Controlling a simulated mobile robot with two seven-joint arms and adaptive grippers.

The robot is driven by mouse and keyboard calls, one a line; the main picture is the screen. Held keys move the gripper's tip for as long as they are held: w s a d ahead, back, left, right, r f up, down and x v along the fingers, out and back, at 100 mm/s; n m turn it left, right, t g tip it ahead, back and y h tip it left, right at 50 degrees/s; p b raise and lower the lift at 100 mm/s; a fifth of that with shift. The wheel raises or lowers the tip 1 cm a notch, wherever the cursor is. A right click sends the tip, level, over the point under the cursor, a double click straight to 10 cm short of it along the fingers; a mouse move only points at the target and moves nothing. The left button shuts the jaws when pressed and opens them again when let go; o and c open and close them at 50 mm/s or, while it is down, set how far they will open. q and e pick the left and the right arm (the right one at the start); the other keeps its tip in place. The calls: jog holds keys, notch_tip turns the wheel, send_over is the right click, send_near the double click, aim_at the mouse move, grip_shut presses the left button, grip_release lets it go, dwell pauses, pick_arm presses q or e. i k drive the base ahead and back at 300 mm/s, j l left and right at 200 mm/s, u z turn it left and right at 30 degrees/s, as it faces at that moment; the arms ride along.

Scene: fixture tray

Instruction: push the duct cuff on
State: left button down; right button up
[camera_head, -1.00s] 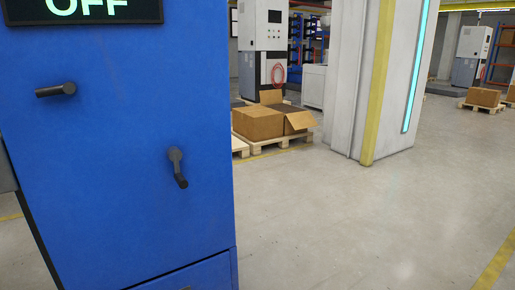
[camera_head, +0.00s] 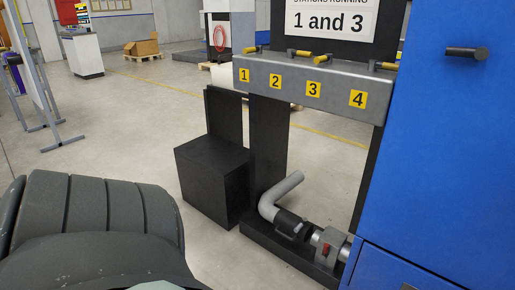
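A grey bent duct (camera_head: 280,191) stands low on the black frame, its free end pointing up and right. A black sleeve (camera_head: 292,223), which may be the duct cuff, sits at its lower end. To the right of it is a grey block with a red lever (camera_head: 327,248) on a metal pipe. I cannot tell whether the sleeve is fully seated. Neither gripper shows; only a dark grey arm part is at the lower left.
Above is a grey rail (camera_head: 316,90) numbered 1 to 4 with yellow-handled valves, under a sign (camera_head: 331,18) reading "1 and 3". A black box (camera_head: 213,180) stands left of the duct. A blue cabinet (camera_head: 450,150) closes the right side. Open floor lies left.

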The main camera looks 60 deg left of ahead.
aim_at(288, 221)
jog(key=u, duration=1.55)
jog(key=i+l+u, duration=0.1)
jog(key=i, duration=0.25)
jog(key=i+l+u, duration=0.1)
jog(key=i+l, duration=0.15)
jog(key=i, duration=0.1)
